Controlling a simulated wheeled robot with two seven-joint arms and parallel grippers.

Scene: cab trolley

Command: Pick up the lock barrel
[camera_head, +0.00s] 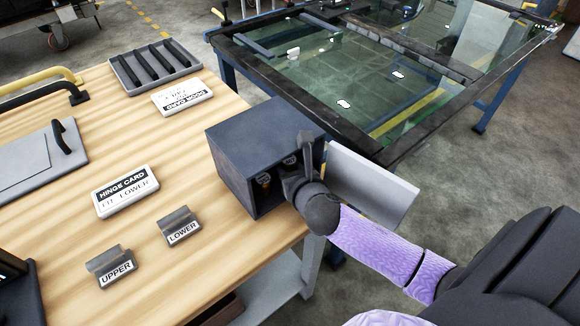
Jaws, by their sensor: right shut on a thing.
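A dark grey box (238,160) stands at the right edge of the wooden table, with its light grey door (372,188) swung open to the right. Inside its opening I see a small brass-and-dark lock barrel (264,181) and another small dark piece with a brass tint (290,162) beside my gripper. My right gripper (298,168) reaches into the opening from the right, between the box and the door. It is shut on a lock barrel, mostly hidden by the fingers. My left gripper is out of view.
On the table are a hinge card (125,191), a door card (182,97), the upper (112,267) and lower (180,227) label holders, a slotted tray (120,72) and a grey panel with a handle (28,160). A glass-topped blue frame (300,80) stands behind. The open door is close to my right wrist.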

